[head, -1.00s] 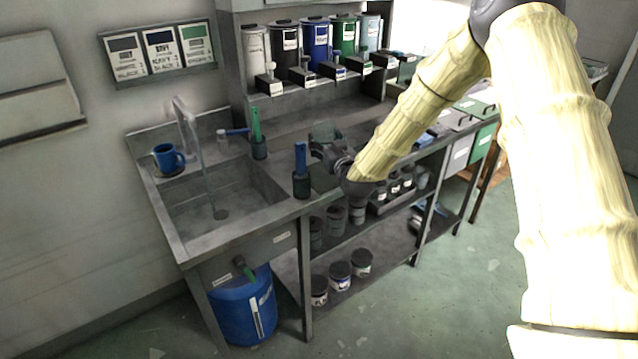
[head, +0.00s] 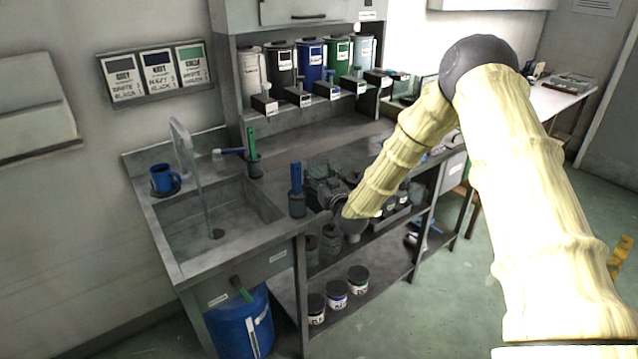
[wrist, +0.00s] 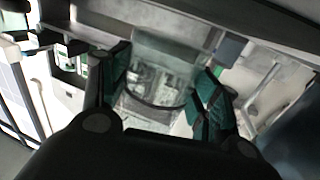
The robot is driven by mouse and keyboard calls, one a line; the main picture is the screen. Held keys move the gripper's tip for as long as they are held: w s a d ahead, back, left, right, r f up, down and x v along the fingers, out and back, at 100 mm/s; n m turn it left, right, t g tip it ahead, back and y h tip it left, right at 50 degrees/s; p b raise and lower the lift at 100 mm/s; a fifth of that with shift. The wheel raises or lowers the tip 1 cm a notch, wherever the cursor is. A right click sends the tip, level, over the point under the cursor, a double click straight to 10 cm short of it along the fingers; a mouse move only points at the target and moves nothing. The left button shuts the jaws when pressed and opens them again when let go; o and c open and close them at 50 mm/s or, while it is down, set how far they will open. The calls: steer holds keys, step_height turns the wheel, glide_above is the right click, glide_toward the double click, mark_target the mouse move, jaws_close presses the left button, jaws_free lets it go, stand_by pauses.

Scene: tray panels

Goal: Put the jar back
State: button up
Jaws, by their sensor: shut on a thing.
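My gripper (head: 322,182) is over the counter, right of the sink and near its front edge. In the wrist view its two green-padded fingers (wrist: 160,85) are closed on the sides of a see-through, pale thing that looks like the jar (wrist: 158,66). A dark curved line crosses below it. In the head view my wrist and gripper hide the held jar, so its tilt and any contact with the counter cannot be told. Dark jars with white labels (head: 337,294) stand on the low shelf. Grey jars (head: 331,240) stand on the shelf above, partly hidden by my arm.
A dark pot with a blue-handled tool (head: 297,193) stands close left of my gripper. The sink (head: 215,225), tap (head: 183,145) and blue mug (head: 164,179) are further left. Several coloured canisters (head: 310,60) line the raised shelf behind. A blue drum (head: 240,325) stands under the sink.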

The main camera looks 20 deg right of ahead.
steer(key=shift+f, duration=1.05)
steer(key=shift+f, duration=0.2)
steer(key=o, duration=1.2)
steer(key=shift+r, duration=0.1)
